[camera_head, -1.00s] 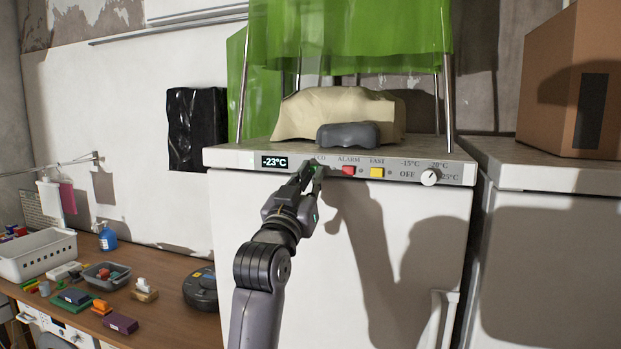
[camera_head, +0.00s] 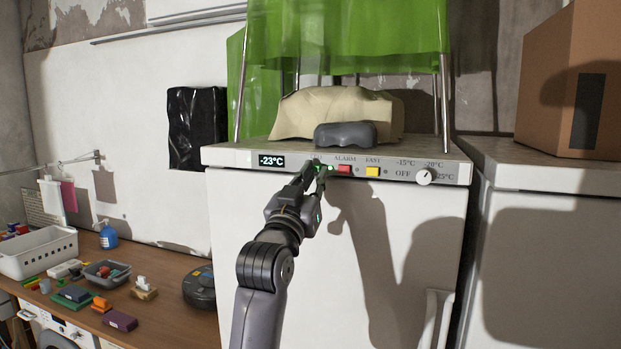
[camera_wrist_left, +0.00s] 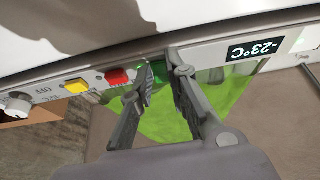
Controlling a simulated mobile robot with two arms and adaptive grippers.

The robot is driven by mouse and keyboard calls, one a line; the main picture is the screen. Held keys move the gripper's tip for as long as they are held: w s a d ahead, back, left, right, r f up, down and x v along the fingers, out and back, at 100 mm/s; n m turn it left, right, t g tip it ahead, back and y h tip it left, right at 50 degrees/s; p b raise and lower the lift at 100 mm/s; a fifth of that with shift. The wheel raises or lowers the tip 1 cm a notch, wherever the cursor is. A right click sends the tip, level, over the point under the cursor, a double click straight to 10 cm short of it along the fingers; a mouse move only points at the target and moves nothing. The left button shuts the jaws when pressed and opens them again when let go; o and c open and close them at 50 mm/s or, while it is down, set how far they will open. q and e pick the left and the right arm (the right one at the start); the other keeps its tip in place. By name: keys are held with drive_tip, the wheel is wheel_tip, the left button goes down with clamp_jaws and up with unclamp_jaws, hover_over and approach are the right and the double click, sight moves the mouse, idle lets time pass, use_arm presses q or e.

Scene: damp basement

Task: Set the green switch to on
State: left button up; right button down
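The green switch (camera_wrist_left: 157,71) is on the control strip (camera_head: 217,157) of the white freezer. In the left wrist view it shows between my left gripper's fingertips (camera_wrist_left: 162,68), partly covered by them. In the head view the left gripper (camera_head: 314,170) is at the strip, between the -23°C display (camera_head: 271,161) and the red switch, and largely hides the green switch. Its fingers are apart, one on each side of the switch; contact is not clear. A small green glow (camera_head: 331,168) shows beside the fingertips. The switch's setting cannot be read. My right gripper is not in view.
The red switch (camera_head: 344,169), yellow switch (camera_head: 372,171) and white dial (camera_head: 424,176) lie right of the gripper. A beige covered bundle (camera_head: 300,115) and dark grey object (camera_head: 345,134) rest on top. A cardboard box (camera_head: 545,90) stands at right. The lower freezer front is clear.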

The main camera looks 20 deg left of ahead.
use_arm(q)
drive_tip(key=shift+o, duration=2)
drive_tip(key=shift+d, duration=0.4)
drive_tip(key=v, duration=1.2)
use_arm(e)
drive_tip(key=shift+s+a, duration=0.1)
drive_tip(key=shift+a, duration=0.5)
